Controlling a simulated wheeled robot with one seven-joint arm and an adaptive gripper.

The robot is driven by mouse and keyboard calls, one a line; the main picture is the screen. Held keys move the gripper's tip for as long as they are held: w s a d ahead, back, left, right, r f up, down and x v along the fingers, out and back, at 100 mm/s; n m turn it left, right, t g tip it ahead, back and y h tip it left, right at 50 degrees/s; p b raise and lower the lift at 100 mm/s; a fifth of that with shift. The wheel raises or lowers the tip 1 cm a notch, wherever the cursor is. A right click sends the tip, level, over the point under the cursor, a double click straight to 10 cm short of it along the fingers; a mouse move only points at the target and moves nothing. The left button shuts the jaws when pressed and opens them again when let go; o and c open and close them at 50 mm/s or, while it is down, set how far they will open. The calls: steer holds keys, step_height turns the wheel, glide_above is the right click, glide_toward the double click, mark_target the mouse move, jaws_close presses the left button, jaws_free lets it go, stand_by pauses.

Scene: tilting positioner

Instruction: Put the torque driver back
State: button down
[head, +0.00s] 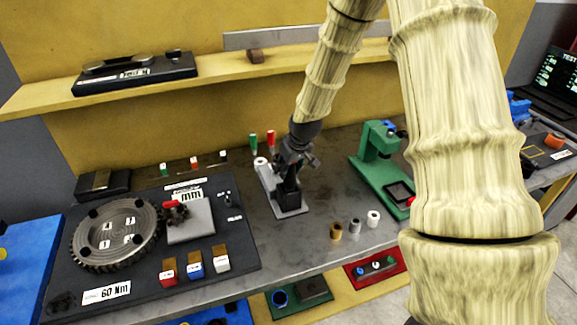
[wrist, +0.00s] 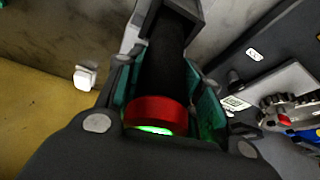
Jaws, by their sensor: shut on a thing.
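My gripper (head: 298,160) is shut on the torque driver, which shows in the wrist view as a black cylinder (wrist: 165,70) with a red collar and a glowing green end. The green-lined fingers (wrist: 160,105) lie on both sides of it. In the head view my gripper is at the grey stand (head: 292,211) with its dark upright holder (head: 288,192), mid-bench. The driver's far end meets a grey bracket at the top of the wrist view. I cannot tell whether it is seated there or just above. My gripper hides most of the driver in the head view.
Left of the stand is a dark board with a round gear (head: 115,235), a grey block and several coloured blocks. Right is a green press (head: 380,165). Small cylinders (head: 355,226) stand near the front edge. Red and green-handled tools (head: 271,139) stand close behind the stand.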

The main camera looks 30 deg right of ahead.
steer(key=shift+f, duration=0.15)
steer(key=c, duration=0.9)
jaws_free()
steer(key=shift+c, duration=0.2)
steer(key=b+v, duration=0.3)
steer(key=v, duration=0.9)
